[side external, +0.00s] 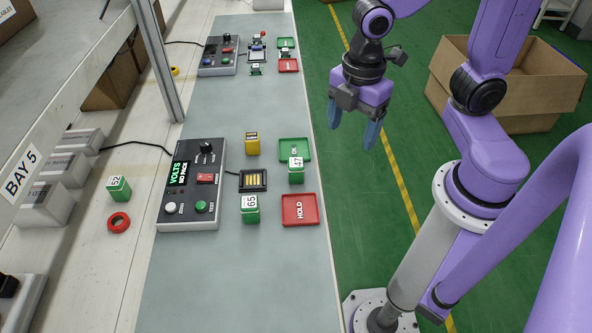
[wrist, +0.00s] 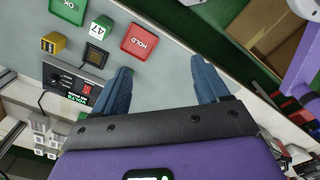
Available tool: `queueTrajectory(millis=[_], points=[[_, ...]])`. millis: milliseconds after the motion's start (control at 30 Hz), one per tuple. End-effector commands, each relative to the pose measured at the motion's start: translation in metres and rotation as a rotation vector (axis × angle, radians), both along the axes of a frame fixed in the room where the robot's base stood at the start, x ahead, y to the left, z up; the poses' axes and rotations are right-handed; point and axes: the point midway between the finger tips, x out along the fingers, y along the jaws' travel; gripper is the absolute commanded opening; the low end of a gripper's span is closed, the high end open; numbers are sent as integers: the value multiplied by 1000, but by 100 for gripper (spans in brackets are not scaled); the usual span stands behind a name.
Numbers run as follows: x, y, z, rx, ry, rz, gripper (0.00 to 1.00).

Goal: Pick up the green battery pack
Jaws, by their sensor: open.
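Several green battery packs show in the side view. Pack 47 (side external: 296,172) stands at the front edge of the green OK tray (side external: 294,147); it also shows in the wrist view (wrist: 100,29). Pack 65 (side external: 249,214) stands on the grey mat, left of the red HOLD tray (side external: 300,210); I cannot make it out in the wrist view. Pack 52 (side external: 118,191) stands on the pale bench strip at left. My gripper (side external: 353,125) is open and empty, raised to the right of the bench, apart from all packs. Its two blue fingers (wrist: 160,64) frame bare surface.
A yellow pack (side external: 252,144) stands behind the black charging dock (side external: 253,180). The tester box (side external: 193,185) is wired to the dock. A red ring (side external: 118,223) lies at left. A second station (side external: 219,55) is at the back. The mat's front stretch is clear.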

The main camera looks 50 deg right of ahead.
Motion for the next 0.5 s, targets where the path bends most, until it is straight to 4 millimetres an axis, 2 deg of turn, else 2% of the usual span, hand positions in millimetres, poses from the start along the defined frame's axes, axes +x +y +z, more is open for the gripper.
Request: queueTrajectory(millis=[33, 300, 500], points=[[14, 2, -5, -6, 2, 56, 74], [86, 0, -35, -15, 6, 427, 74], [130, -12, -59, -18, 7, 663, 74]])
